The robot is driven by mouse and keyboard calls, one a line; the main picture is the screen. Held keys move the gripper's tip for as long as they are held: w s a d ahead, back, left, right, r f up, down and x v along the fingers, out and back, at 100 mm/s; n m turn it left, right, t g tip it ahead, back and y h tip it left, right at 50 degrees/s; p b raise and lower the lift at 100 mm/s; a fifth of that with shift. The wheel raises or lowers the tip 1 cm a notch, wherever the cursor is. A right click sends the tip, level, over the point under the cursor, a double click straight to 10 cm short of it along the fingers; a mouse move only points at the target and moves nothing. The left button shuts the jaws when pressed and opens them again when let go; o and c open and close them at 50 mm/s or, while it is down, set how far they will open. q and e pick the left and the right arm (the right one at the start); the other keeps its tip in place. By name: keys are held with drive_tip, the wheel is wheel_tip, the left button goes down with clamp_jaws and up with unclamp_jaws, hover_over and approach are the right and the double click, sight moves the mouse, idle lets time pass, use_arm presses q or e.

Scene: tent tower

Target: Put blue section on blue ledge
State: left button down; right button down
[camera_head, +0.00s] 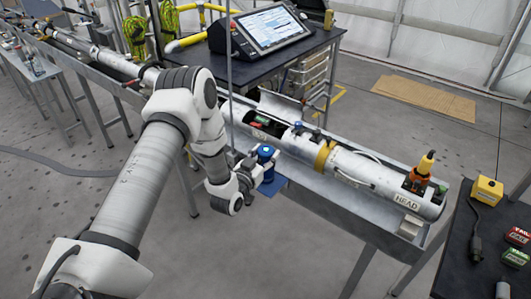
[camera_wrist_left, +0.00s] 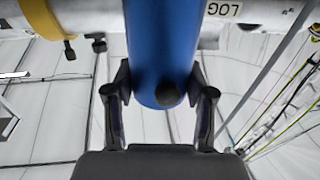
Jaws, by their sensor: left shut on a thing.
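My right gripper is not in view.
The trough holds a long white tube (camera_head: 345,165) with a yellow band and an open bay. A HEAD label (camera_head: 407,202) marks its right end. A dark table with a monitor (camera_head: 268,27) stands behind. A black table (camera_head: 500,245) with a yellow box (camera_head: 487,191) is at right.

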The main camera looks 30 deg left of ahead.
use_arm(q)
drive_tip(key=shift+f, duration=0.1)
drive_tip(key=shift+c, duration=2)
unclamp_jaws()
drive_tip(key=shift+d, duration=0.15)
